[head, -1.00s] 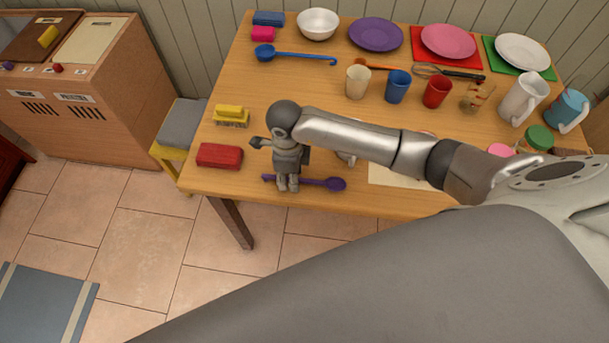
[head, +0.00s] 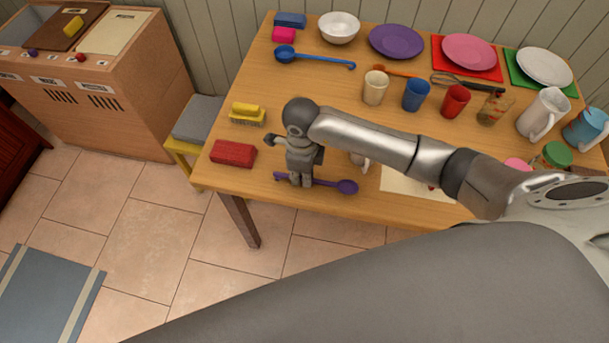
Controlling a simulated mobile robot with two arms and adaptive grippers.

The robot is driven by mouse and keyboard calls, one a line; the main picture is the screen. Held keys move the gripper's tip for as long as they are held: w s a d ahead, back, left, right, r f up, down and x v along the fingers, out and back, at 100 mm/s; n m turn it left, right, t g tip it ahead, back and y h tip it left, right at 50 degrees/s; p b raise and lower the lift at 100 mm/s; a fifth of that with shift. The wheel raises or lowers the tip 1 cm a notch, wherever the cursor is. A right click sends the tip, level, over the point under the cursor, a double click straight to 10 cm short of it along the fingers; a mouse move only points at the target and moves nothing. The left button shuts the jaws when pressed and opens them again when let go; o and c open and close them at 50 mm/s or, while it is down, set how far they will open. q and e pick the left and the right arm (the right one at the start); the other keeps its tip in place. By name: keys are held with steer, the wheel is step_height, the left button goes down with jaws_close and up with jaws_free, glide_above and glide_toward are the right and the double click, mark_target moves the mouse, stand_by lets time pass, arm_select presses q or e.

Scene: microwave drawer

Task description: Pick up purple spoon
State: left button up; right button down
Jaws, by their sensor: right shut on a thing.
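The purple spoon (head: 346,186) lies near the front edge of the wooden table, its bowl to the right and its handle running left. My right gripper (head: 300,182) reaches down over the handle and is shut on it. The handle's end sticks out just left of the fingers. The spoon looks at table level; I cannot tell whether it is clear of the surface. My left gripper is not in view.
A red block (head: 233,153) and a yellow brush (head: 247,114) lie left of my gripper. A blue ladle (head: 312,58), a white bowl (head: 339,27), plates and several cups stand behind. A grey-cushioned stool (head: 197,118) stands at the table's left.

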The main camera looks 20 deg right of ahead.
steer(key=s+d+r+b, duration=0.1)
steer(key=s+r+b, duration=0.2)
steer(key=s+r, duration=0.9)
steer(key=shift+s, duration=1)
